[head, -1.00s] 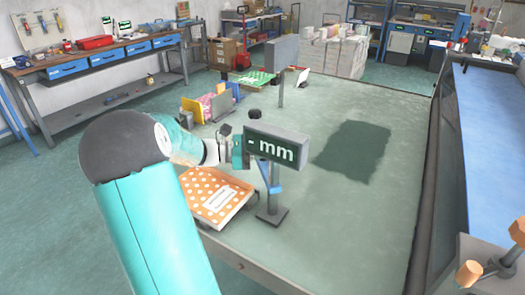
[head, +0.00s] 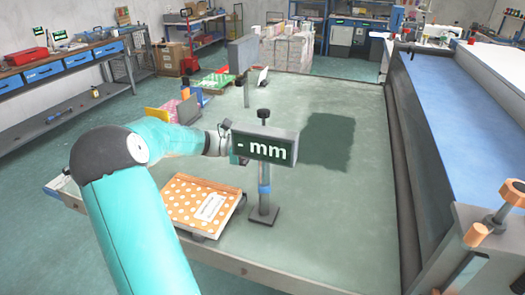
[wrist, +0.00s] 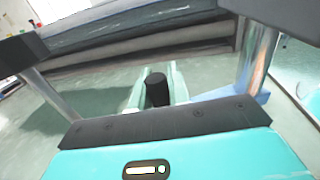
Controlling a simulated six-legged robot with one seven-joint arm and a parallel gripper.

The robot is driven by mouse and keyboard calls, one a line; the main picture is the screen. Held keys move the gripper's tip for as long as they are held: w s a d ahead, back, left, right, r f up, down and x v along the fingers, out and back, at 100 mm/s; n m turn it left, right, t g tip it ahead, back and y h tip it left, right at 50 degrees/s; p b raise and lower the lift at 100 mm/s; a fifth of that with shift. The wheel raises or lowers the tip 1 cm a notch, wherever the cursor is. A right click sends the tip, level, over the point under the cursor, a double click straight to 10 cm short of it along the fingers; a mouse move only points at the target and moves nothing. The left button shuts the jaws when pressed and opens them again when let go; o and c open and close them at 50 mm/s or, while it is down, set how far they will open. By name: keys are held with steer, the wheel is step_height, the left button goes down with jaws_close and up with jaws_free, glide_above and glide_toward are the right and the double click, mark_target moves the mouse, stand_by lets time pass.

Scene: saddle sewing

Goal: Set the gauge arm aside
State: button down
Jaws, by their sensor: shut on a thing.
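A dark grey display box reading "- mm" (head: 265,148) stands on a post with a blue sleeve (head: 264,171) and a dark square base (head: 263,215) on the pale green table. My gripper (head: 236,150) is at the left end of the display box, which partly hides it. In the wrist view, my two pale green fingers (wrist: 157,92) are closed around a black cylindrical piece (wrist: 157,88), which appears to be the gauge arm's grip. The rest of the gauge arm cannot be made out clearly. A blue part (wrist: 225,101) shows to the right of my fingers.
An orange polka-dot board (head: 198,203) lies at the table's near left. Coloured items (head: 180,110) and a grey panel on a post (head: 243,54) stand farther back. A machine with a blue bed (head: 455,110) borders the right. The table's middle right is clear.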

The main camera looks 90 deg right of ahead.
steer(key=s, duration=0.1)
steer(key=s+a+m+y, duration=0.1)
steer(key=s, duration=0.1)
steer(key=shift+s, duration=0.3)
steer(key=shift+a+f+y, duration=0.1)
steer(key=shift+y, duration=0.3)
